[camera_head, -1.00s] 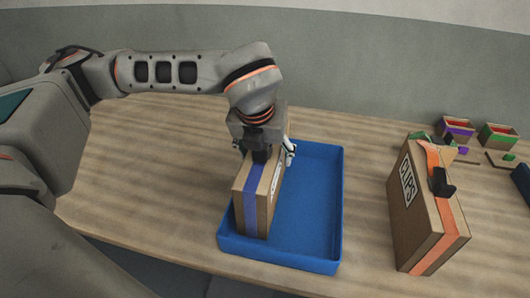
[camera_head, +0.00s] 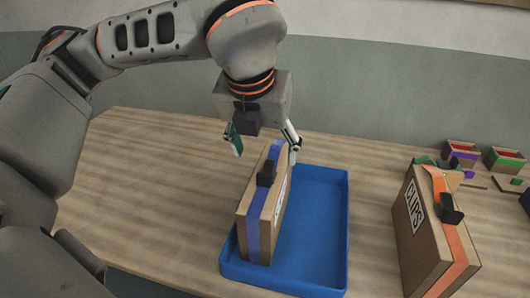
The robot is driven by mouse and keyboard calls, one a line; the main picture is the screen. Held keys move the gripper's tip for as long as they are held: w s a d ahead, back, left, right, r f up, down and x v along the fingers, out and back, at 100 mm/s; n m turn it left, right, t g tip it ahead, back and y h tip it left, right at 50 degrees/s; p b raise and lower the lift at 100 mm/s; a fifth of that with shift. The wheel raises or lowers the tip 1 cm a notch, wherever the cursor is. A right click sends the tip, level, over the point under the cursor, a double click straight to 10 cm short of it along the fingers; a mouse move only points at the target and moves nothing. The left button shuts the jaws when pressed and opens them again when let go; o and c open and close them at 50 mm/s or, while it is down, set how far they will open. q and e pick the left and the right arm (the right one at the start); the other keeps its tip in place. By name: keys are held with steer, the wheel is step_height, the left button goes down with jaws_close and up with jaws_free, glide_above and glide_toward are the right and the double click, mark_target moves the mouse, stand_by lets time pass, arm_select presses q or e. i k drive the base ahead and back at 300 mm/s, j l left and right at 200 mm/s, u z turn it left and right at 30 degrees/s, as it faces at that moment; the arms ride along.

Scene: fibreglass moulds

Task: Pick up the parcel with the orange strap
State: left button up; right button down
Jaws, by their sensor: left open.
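The parcel with the orange strap (camera_head: 425,240) stands upright on the table at the right. It is a brown box with a label reading CLIPS and a black handle on top. A second brown parcel with a purple strap (camera_head: 262,225) stands upright in the left part of the blue tray (camera_head: 320,235), also with a black handle. My left gripper (camera_head: 265,148) is open and empty above and behind the purple-strapped parcel, its fingers apart on either side of it. It is far left of the orange-strapped parcel. My right gripper is not in view.
Two small open boxes, one with a purple band (camera_head: 461,153) and one green (camera_head: 504,160), stand at the back right, with small coloured pieces near them. A dark object is cut off at the right edge. The table between tray and orange-strapped parcel is clear.

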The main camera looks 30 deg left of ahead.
mark_target(436, 258)
steer(key=k, duration=1)
